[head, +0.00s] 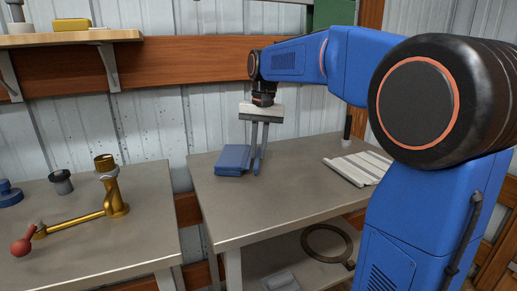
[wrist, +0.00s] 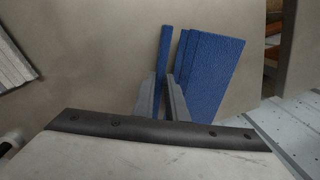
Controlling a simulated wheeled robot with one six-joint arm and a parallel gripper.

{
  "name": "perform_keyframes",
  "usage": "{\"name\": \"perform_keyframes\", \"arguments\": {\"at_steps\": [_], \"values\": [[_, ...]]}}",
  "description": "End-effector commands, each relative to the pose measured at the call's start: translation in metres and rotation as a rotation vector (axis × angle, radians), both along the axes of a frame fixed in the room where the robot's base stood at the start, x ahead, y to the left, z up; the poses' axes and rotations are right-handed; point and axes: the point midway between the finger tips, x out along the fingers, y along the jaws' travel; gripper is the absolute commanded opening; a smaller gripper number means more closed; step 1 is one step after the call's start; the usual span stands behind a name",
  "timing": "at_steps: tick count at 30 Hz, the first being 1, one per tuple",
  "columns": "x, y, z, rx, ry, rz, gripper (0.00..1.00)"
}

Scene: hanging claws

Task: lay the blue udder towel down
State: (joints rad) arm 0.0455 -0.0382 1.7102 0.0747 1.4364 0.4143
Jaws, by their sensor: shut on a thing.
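My gripper (head: 260,148) points down over the right-hand table, just right of a pile of folded blue towels (head: 233,160). In the wrist view, my gripper (wrist: 163,88) is shut on a thin blue udder towel (wrist: 165,52), seen edge-on as a narrow strip between the fingers. The pile (wrist: 211,65) lies close beside it on the right, with a narrow gap. In the head view the fingers hide most of the held towel; I cannot tell whether its lower edge touches the table.
The grey table (head: 280,205) is clear in front. White ridged strips (head: 358,167) lie on its right, near a dark upright cylinder (head: 347,128). A ring (head: 327,243) lies on the lower shelf.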

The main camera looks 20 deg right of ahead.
Motion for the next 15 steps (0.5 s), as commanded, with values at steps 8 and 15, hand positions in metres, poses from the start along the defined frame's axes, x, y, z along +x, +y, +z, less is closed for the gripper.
{"name": "perform_keyframes", "arguments": {"at_steps": [8, 15], "values": [[-0.0001, 0.0000, -0.0045, 0.000, 0.001, 0.000, 0.00], [0.0001, 0.0000, -0.0063, 0.000, 0.000, 0.000, 0.34]]}}
